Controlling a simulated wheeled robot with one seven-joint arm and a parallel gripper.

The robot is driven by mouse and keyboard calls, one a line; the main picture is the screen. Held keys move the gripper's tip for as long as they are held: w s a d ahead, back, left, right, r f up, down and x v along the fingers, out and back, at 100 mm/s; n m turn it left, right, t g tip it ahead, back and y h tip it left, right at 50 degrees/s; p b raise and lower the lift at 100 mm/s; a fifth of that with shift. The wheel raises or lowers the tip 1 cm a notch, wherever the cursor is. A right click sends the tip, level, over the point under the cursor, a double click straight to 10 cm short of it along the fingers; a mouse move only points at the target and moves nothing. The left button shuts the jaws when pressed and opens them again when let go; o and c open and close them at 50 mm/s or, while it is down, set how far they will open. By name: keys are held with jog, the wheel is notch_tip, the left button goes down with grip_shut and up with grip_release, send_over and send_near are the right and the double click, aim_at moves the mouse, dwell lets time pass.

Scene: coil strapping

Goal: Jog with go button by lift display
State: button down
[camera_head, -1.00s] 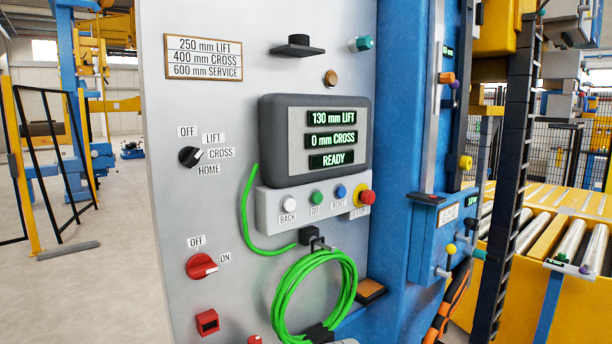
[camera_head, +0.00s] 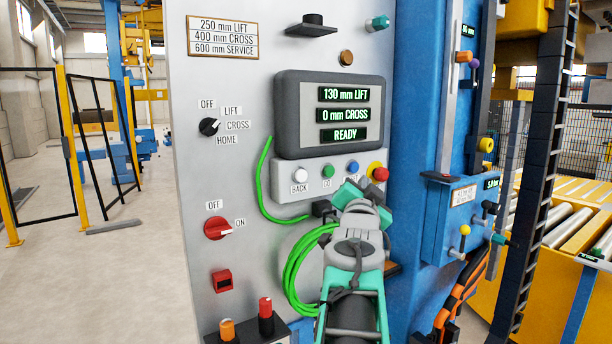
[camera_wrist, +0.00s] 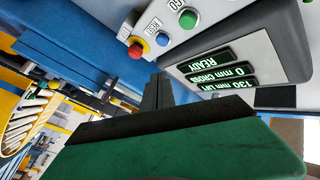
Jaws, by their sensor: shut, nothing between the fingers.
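The display (camera_head: 329,117) on the grey panel reads 130 mm LIFT, 0 mm CROSS, READY. It also shows, upside down, in the wrist view (camera_wrist: 222,68). The green GO button (camera_head: 327,171) sits below it, between the white BACK button (camera_head: 300,175) and the blue RESET button (camera_head: 352,167). In the wrist view the GO button (camera_wrist: 188,19) is uncovered and apart from the fingers. My gripper (camera_head: 350,190) is shut and empty, in front of the lower right of the button box. Its dark fingers also show in the wrist view (camera_wrist: 157,88).
A red stop button (camera_head: 379,173) is close right of the fingers. A green cable coil (camera_head: 299,270) hangs behind my arm. The mode selector (camera_head: 209,126) points toward the LIFT and CROSS side. A placard (camera_head: 223,36) reads 250 mm LIFT, 400 mm CROSS, 600 mm SERVICE.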

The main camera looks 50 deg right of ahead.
aim_at(329, 171)
jog(key=shift+w+d+p, duration=0.3)
jog(key=shift+w+p, duration=0.35)
jog(key=shift+w, duration=0.85)
jog(key=shift+w+d+p, duration=0.3)
jog(key=shift+w+p, duration=0.3)
jog(key=shift+w, duration=0.85)
jog(key=shift+w+d+p, duration=0.3)
jog(key=shift+w+p, duration=0.35)
jog(key=shift+w, duration=0.85)
jog(key=shift+w+d+b, duration=0.15)
jog(key=shift+w+b, duration=0.25)
